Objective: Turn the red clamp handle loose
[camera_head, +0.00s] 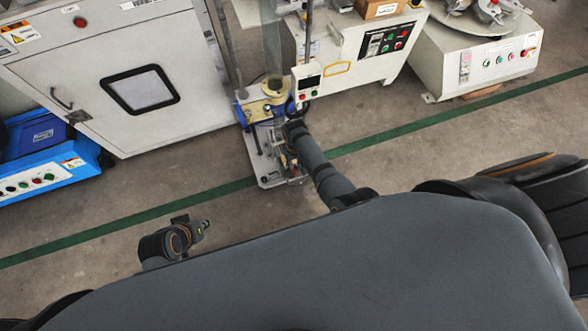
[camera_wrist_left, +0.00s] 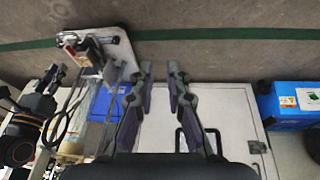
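The clamp stand is a pale base plate (camera_head: 268,182) with a post and blue and yellow parts, at the middle of the head view. A small red part, likely the clamp handle (camera_wrist_left: 70,50), shows on the plate at upper left of the left wrist view. In the head view it is too small to make out. My right arm reaches to the stand, and its gripper (camera_wrist_left: 56,72) appears open beside the clamp, with no clear contact. My left gripper (camera_wrist_left: 160,72) is open and empty, well apart from the stand; it also shows in the head view (camera_head: 204,226).
A white cabinet (camera_head: 110,65) stands left of the clamp stand, with a blue machine (camera_head: 45,175) beyond it. White control boxes (camera_head: 360,50) stand to the right. A green line (camera_head: 130,222) crosses the floor. The floor around my left gripper is clear.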

